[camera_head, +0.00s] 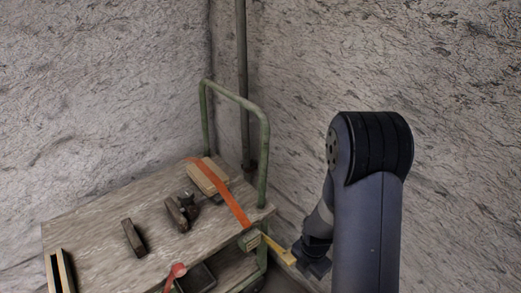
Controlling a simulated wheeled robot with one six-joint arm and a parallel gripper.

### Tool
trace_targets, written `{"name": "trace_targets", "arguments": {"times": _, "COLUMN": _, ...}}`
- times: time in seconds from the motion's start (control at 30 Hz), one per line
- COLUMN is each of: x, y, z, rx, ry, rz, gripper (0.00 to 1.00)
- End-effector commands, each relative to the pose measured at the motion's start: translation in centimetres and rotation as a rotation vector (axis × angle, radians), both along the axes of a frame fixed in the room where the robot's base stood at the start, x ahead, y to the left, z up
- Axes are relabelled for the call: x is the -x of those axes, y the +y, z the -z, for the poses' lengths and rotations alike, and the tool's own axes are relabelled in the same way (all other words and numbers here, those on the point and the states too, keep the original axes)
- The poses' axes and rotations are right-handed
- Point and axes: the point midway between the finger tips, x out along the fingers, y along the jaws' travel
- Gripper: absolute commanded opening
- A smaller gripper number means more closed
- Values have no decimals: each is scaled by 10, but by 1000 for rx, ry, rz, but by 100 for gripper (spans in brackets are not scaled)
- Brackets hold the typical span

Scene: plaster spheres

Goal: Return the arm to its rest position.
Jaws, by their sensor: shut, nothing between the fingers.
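My arm rises at the right of the head view, a grey link with a black ribbed elbow cap on top. Its lower part folds down behind the near link to a dark wrist. My gripper (314,267) is the dark end at the lower middle right, beside the cart's right corner. It is small and partly hidden by my own arm. It is shut, and I see nothing held in it.
A wooden-topped cart (90,222) with a green tube handle (264,150) stands left of my arm. It carries dark tools (135,238), a wooden block (207,177) and an orange strap (232,206). A yellow-handled thing (278,249) sticks out close to my gripper. Rough walls (440,60) stand behind.

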Motion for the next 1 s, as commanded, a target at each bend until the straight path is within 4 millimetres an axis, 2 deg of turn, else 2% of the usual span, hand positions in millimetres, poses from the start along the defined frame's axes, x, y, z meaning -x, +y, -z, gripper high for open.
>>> {"name": "trace_targets", "arguments": {"times": 0.2, "x": -17, "y": 12, "z": 31, "rx": 0, "ry": 1, "rz": -1, "gripper": 0}}
{"name": "trace_targets", "arguments": {"times": 0.5, "x": -29, "y": 19, "z": 57, "rx": 0, "ry": 1, "rz": 0, "gripper": 0}}
{"name": "trace_targets", "arguments": {"times": 1.0, "x": -32, "y": 19, "z": 59, "rx": 0, "ry": -4, "rz": -1, "gripper": 0}}
